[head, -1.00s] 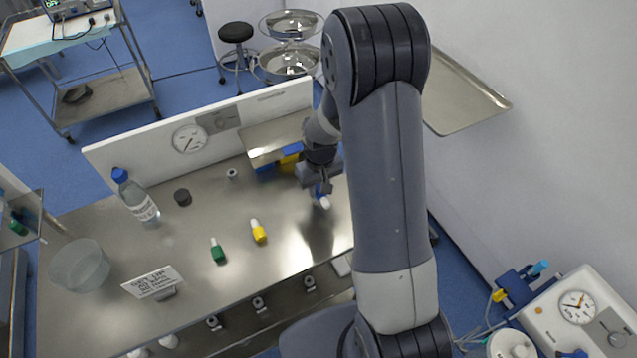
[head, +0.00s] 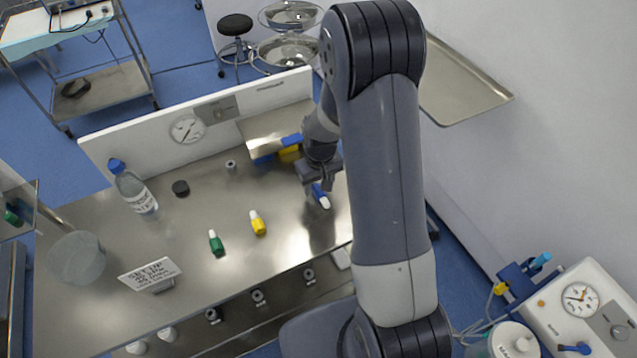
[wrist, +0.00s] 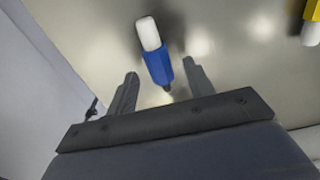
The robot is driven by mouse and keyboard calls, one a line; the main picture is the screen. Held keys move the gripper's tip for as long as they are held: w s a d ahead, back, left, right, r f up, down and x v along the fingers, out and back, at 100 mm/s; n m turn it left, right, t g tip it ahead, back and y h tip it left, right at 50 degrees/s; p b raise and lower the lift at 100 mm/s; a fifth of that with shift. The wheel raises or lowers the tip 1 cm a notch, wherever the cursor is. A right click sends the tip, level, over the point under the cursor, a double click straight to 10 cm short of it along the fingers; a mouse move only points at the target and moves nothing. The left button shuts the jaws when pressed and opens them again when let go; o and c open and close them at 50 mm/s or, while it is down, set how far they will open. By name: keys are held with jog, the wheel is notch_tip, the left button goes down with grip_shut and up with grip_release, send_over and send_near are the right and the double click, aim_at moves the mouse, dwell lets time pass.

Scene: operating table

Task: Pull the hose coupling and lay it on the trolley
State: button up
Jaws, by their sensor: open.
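A blue coupling with a white end (head: 320,194) lies on the steel worktop (head: 200,285). It also shows in the wrist view (wrist: 158,62). My gripper (wrist: 160,70) is open and empty, its fingers on either side of the blue body in the picture; I cannot tell whether they touch it. In the head view my gripper (head: 320,182) hangs low beside the coupling, partly behind my arm. A pump unit (head: 580,310) at the lower right has blue and yellow connectors (head: 535,263).
A bottle (head: 137,194), a black cap (head: 181,188), a clear bowl (head: 77,258) and a sign (head: 149,274) stand on the worktop's left. Blue and yellow pieces (head: 285,150) lie by the backboard (head: 215,120). A wheeled trolley (head: 85,60) stands at the back left.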

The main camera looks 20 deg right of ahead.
jog(key=shift+r, duration=0.1)
notch_tip(320, 180, up, 11)
jog(key=b, duration=0.1)
jog(key=shift+s+f, duration=0.2)
jog(key=shift+s, duration=0.1)
dwell(0.5)
jog(key=f, duration=0.7)
jog(key=f+p, duration=0.1)
jog(key=f, duration=0.2)
jog(key=shift+w+f, duration=0.25)
jog(key=shift+f, duration=0.05)
jog(key=shift+r+p, duration=1.2)
jog(key=shift+r, duration=0.65)
jog(key=shift+f, duration=0.15)
